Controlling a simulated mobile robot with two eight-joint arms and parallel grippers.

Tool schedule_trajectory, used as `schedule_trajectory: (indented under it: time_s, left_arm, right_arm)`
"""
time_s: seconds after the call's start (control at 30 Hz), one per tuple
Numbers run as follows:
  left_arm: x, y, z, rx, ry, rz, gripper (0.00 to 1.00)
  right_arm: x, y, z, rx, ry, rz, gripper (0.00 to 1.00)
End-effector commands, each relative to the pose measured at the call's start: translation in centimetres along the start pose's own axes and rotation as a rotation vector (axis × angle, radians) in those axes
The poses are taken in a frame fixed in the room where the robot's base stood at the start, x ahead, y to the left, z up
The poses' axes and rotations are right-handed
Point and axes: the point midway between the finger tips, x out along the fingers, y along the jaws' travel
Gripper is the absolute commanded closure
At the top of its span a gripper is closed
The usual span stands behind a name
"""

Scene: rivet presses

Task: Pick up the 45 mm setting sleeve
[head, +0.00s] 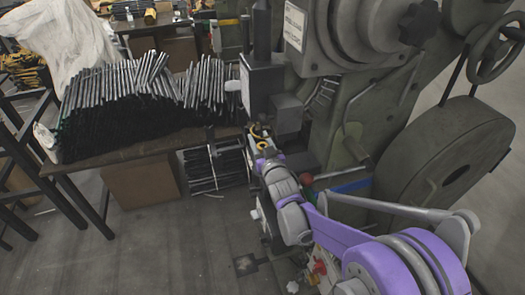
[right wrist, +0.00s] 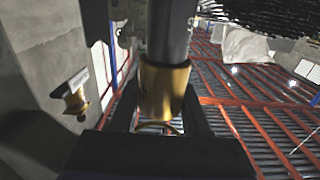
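My right gripper (head: 259,132) reaches in under the dark press head, at the end of my purple and grey arm. In the right wrist view, a brass-coloured sleeve (right wrist: 164,92) stands between the fingers of my right gripper (right wrist: 164,100), below a dark upright cylinder (right wrist: 168,30). The fingers flank it closely; whether they press on it I cannot tell. A small yellow part (head: 262,144) shows by the gripper in the head view. A second brass-coloured piece (right wrist: 76,102) is at the left of the wrist view. No size marking is readable. My left gripper is not in view.
The big green-grey press (head: 345,85) with its flywheel (head: 450,155) stands at the right, close to my arm. A table (head: 110,157) piled with dark rods (head: 130,105) is at the left. A bundle of rods (head: 215,168) lies below. Floor (head: 150,235) is clear at lower left.

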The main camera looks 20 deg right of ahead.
Motion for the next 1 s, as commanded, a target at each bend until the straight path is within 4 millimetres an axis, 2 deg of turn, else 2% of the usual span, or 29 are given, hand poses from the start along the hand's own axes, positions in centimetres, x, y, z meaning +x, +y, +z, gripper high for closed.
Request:
schedule_trajectory:
  time_s: [0.03, 0.23, 0.73, 0.87, 1.0]
  left_arm:
    - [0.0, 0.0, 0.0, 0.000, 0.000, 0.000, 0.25]
    - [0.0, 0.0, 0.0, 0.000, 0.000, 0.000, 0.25]
    - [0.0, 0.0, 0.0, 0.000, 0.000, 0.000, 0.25]
    - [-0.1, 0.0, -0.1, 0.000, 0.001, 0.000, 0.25]
    - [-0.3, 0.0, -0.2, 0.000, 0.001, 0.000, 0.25]
  right_arm:
    - [0.0, 0.0, 0.0, 0.000, 0.000, 0.000, 0.64]
    - [0.0, 0.0, 0.0, 0.000, 0.000, 0.000, 1.00]
    - [0.0, 0.0, -0.4, 0.000, 0.001, 0.000, 1.00]
    - [0.0, 0.0, -1.4, 0.000, 0.001, 0.000, 1.00]
    - [0.0, 0.0, -3.4, 0.000, 0.001, 0.000, 1.00]
